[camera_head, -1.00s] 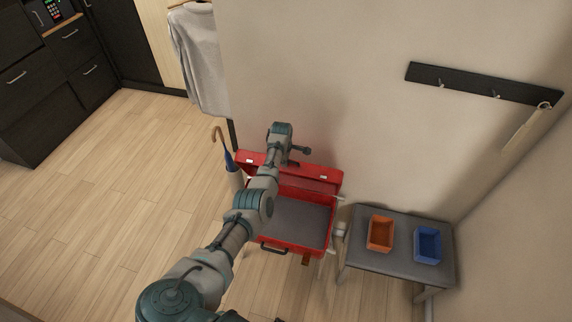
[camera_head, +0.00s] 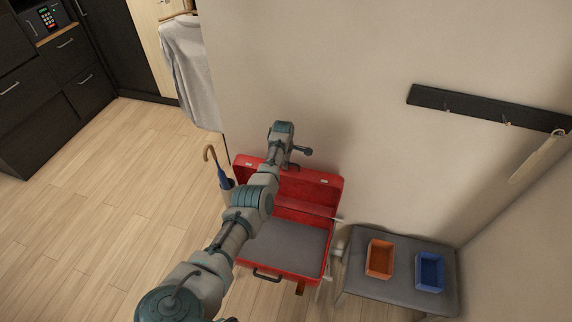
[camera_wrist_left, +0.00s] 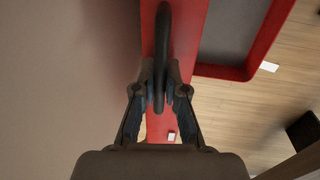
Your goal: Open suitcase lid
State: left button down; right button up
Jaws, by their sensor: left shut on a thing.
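The red suitcase (camera_head: 318,268) stands open against the wall in the head view, with a grey interior. Its lid (camera_head: 322,185) is tilted up towards the wall. A dark handle (camera_head: 266,275) is on the front of the base. My left gripper (camera_head: 292,163) is at the top edge of the lid, partly hidden by my own arm. In the left wrist view, my left gripper (camera_wrist_left: 160,82) is shut on a dark lid handle (camera_wrist_left: 163,35) along the red edge. My right gripper is not in view.
A grey bench (camera_head: 395,292) on the right holds an orange bin (camera_head: 380,260) and a blue bin (camera_head: 429,271). An umbrella (camera_head: 222,175) stands left of the suitcase. A grey garment (camera_head: 188,70) hangs behind. The wooden floor on the left is clear.

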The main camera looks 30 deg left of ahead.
pick_arm(q)
jog(key=shift+w+f, duration=0.2)
jog(key=shift+w, duration=0.1)
jog(key=shift+s+r, duration=0.1)
jog(key=c, duration=1.2)
grip_release()
jog(key=shift+a, duration=0.1)
jog(key=shift+r, duration=0.15)
notch_tip(320, 180, up, 11)
jog(key=s, duration=0.1)
jog(key=shift+s+d+r, duration=0.2)
jog(key=shift+s, duration=0.05)
